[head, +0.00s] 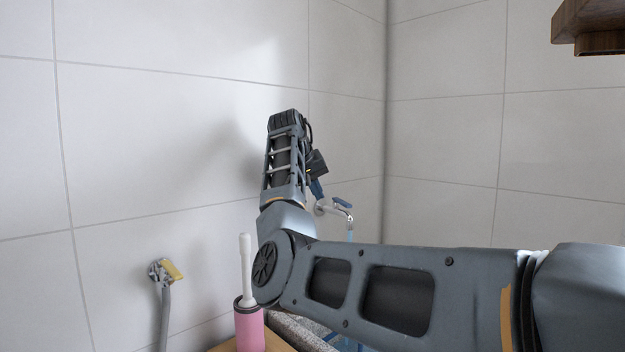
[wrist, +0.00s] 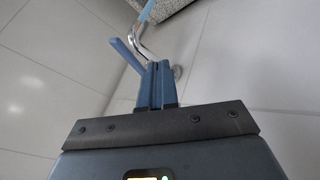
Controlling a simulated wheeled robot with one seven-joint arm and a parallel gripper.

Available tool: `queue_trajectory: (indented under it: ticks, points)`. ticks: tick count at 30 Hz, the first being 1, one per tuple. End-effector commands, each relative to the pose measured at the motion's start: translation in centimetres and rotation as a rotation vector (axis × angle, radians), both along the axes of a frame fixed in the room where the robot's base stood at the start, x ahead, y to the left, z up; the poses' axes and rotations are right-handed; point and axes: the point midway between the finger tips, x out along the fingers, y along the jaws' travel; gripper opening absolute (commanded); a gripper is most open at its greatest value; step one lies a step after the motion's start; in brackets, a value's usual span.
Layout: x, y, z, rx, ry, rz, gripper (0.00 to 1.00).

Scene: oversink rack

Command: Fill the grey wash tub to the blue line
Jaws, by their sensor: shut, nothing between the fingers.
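A chrome wall tap (head: 335,210) with a blue lever (head: 342,202) is in the middle of the head view. A pale blue stream of water (head: 349,236) runs down from its spout. My gripper (head: 317,188) is shut and empty, just left of the tap. In the wrist view my shut fingers (wrist: 157,82) point at the tap (wrist: 148,45), with the blue lever (wrist: 126,56) close on their left; I cannot tell whether they touch. The stream (wrist: 147,10) shows there too. I cannot make out the grey wash tub, its blue line or the water level.
A pink holder (head: 249,330) with a white handle stands on a wooden surface in front of my arm. A wall valve with a yellow handle (head: 171,270) and a grey hose is at left. A speckled grey edge (head: 303,331) shows below my arm. A wooden shelf (head: 592,25) juts in at upper right.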

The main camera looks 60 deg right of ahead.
Motion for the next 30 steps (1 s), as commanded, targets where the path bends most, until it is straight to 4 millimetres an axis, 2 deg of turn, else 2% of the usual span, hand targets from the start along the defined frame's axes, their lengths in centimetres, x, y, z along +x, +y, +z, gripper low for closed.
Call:
queue_trajectory:
  ticks: [6,9,15,30]
  points:
    - [-0.3,-2.5,-3.3,0.003,0.001,-0.001,0.0]
    - [-1.5,-3.7,-2.9,0.001,-0.001,-0.002,0.0]
    - [-2.7,-5.0,-3.0,0.0,0.0,0.0,0.0]
    - [-3.2,-5.4,-3.0,0.0,0.001,-0.001,0.0]
